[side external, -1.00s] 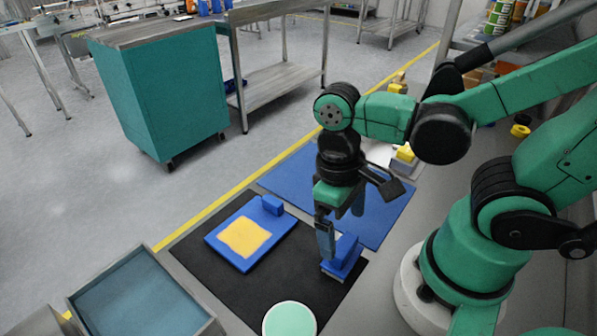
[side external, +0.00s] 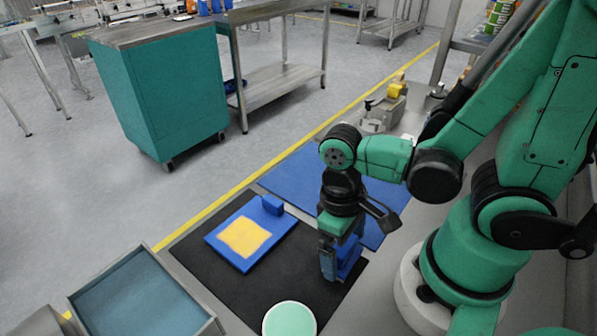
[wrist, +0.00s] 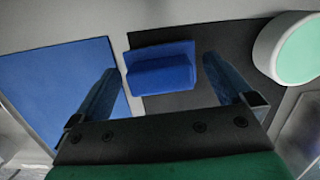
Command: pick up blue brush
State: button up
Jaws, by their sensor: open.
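The blue brush (side external: 349,257) stands on the right part of the black mat, partly hidden behind my gripper in the side view. In the wrist view the blue brush (wrist: 160,68) lies between and just beyond my two spread fingers, with its handle block facing me. My gripper (side external: 328,277) points down at the brush in the side view. It is open and empty, and its fingers (wrist: 165,85) show on both sides of the brush in the wrist view. I cannot tell whether a finger touches it.
A blue board with a yellow patch (side external: 217,240) lies on the black mat (side external: 276,285). A blue mat (side external: 293,175) lies behind. A round container with a pale green top (side external: 289,320) stands at the front. A grey-blue tray (side external: 140,300) stands at the left.

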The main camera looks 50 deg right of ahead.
jog(key=c, duration=1.3)
jog(key=shift+r, duration=0.15)
notch_tip(320, 180, up, 20)
